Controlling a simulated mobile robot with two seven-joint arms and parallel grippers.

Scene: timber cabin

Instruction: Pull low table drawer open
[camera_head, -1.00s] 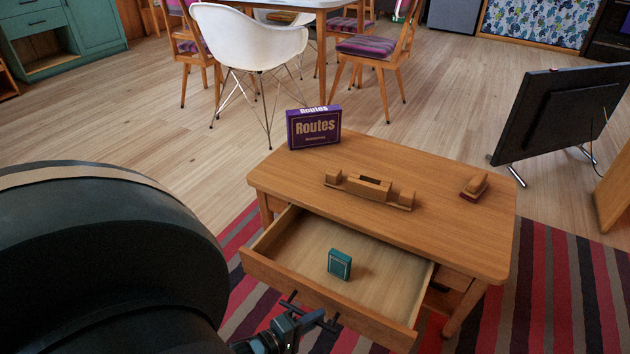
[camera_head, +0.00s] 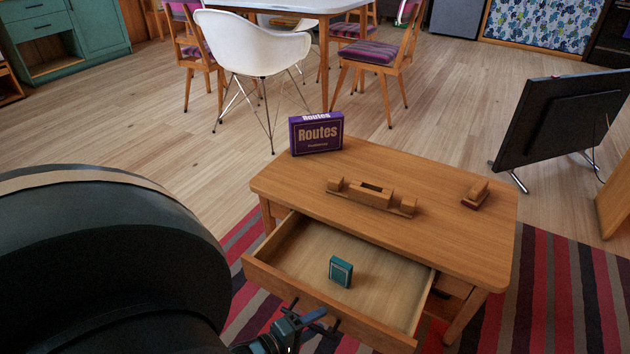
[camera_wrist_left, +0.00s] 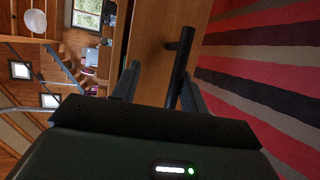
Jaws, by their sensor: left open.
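The low wooden table (camera_head: 440,205) stands on a striped rug with its drawer (camera_head: 388,268) pulled well out toward me. A small teal box (camera_head: 340,271) stands inside the drawer. My left gripper (camera_head: 308,318) is at the drawer's front face, at the dark bar handle. In the left wrist view the handle (camera_wrist_left: 181,62) shows beyond the gripper (camera_wrist_left: 158,88), close to the right finger. The fingers are apart, with the wooden drawer front between and behind them. Whether they touch the handle is unclear. My right gripper is in neither view.
On the tabletop are a purple "Routes" box (camera_head: 316,134), a wooden block piece (camera_head: 372,196) and a small wooden item (camera_head: 475,194). A white chair (camera_head: 252,45) stands behind, and a dark screen (camera_head: 562,115) stands to the right. Bare floor lies left of the table.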

